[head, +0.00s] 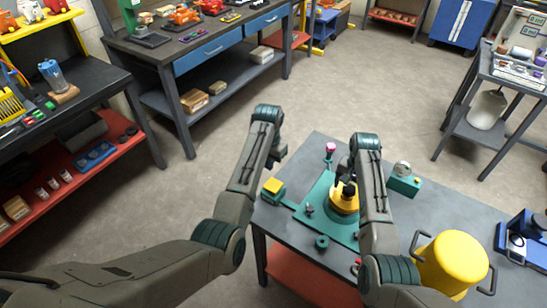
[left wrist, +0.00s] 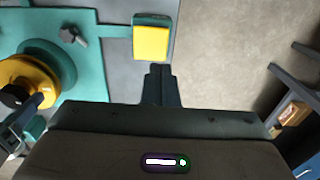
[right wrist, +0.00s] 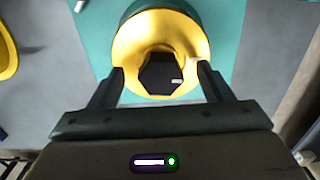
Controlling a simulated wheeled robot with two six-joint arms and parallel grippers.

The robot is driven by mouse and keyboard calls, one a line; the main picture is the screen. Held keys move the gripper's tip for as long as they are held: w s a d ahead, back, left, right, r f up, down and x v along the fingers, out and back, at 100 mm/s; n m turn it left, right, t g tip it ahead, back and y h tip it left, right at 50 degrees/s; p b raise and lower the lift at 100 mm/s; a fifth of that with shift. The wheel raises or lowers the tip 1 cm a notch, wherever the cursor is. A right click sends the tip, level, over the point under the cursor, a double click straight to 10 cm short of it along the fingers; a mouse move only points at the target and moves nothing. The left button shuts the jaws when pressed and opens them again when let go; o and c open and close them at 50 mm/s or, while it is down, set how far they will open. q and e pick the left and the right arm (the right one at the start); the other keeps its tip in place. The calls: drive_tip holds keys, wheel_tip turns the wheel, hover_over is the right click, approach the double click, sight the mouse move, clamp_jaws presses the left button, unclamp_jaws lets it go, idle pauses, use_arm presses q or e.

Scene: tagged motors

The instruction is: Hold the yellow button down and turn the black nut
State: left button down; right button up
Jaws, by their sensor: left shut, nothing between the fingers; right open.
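The yellow button (head: 272,187) is a square pad on a green base at the table's left side. It also shows in the left wrist view (left wrist: 151,43). My left gripper (head: 280,155) is shut and empty, up near the button. Its tips (left wrist: 158,68) show just short of the pad and seem apart from it. The black nut (right wrist: 160,74) is hexagonal and sits inside a yellow ring-shaped housing (right wrist: 128,42). My right gripper (right wrist: 160,70) is open above the nut, one finger on each side. I cannot tell whether the fingers touch anything. In the head view my right arm partly hides the housing.
The green plate (head: 313,222) lies on the grey table (head: 285,228). A small dark knob (left wrist: 73,36), a green ring (head: 321,242), a pink-topped post (head: 330,150) and a green block with a gauge (head: 404,182) stand around. A yellow drum (head: 455,262) is at the front right.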

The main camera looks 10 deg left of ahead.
use_arm(q)
drive_tip(key=shift+d+f, duration=0.35)
drive_tip(key=shift+f, duration=0.5)
drive_tip(key=shift+d+f, duration=0.35)
drive_tip(key=shift+f, duration=0.45)
drive_tip(key=shift+f, duration=0.15)
